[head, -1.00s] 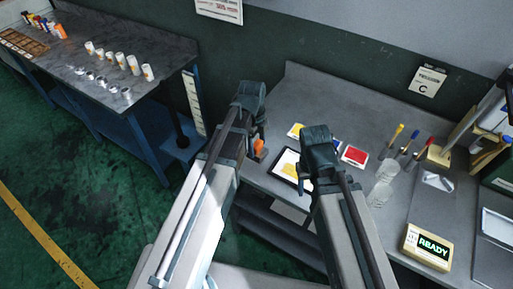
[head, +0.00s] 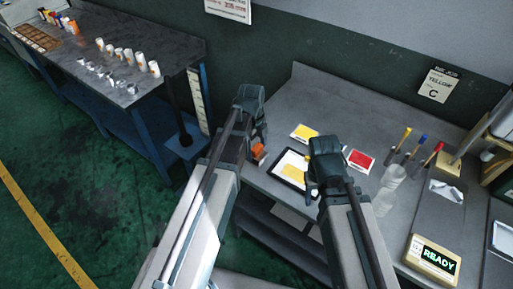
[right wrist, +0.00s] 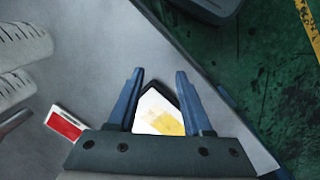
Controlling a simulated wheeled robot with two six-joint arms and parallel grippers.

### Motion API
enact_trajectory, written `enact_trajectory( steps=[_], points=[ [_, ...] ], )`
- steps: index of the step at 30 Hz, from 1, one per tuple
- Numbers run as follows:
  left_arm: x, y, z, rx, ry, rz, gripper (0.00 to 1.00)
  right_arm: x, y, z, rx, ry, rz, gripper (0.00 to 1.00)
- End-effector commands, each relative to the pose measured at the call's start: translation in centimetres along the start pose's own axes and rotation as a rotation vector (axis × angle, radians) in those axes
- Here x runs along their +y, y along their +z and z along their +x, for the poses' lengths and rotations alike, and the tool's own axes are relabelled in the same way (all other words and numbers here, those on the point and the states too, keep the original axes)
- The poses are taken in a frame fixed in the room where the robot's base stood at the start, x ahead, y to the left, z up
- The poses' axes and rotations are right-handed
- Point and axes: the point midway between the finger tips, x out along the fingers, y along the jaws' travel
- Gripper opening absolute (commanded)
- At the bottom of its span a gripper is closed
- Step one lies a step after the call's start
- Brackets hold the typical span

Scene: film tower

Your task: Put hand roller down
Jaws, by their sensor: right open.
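A small orange piece (head: 258,152), which may be part of the hand roller, shows beside my left gripper (head: 257,140) at the left edge of the work table. My arm hides most of it, and I cannot tell whether the gripper holds it. My right gripper (head: 312,188) is over the table by a dark-framed tablet (head: 290,178) with a yellow patch. In the right wrist view its two blue fingers (right wrist: 157,85) are apart with nothing between them. The tablet (right wrist: 160,118) shows beyond them. I see no complete roller.
Clear jars (head: 388,190), several upright tools (head: 415,147) and a box reading READY (head: 433,256) are on the right. A blue-legged bench (head: 150,125) stands at left.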

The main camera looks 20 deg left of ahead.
Motion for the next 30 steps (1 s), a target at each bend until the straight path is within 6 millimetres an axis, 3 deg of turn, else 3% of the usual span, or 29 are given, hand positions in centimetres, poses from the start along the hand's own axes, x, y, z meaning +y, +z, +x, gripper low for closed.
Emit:
enact_trajectory(
  steps=[14,20,30],
  points=[
    [0.0,-0.1,-0.7,0.0,0.0,0.0,1.0,0.1,0.0,-0.7,0.0,0.0,0.0,0.5],
    [0.0,-0.1,-2.6,0.0,0.0,0.0,1.0,0.2,0.1,-2.6,0.0,0.0,0.0,0.5],
    [0.0,-0.1,-7.7,0.0,0.0,0.0,1.0,0.7,0.5,-7.7,0.0,0.0,0.0,0.5]
  ],
)
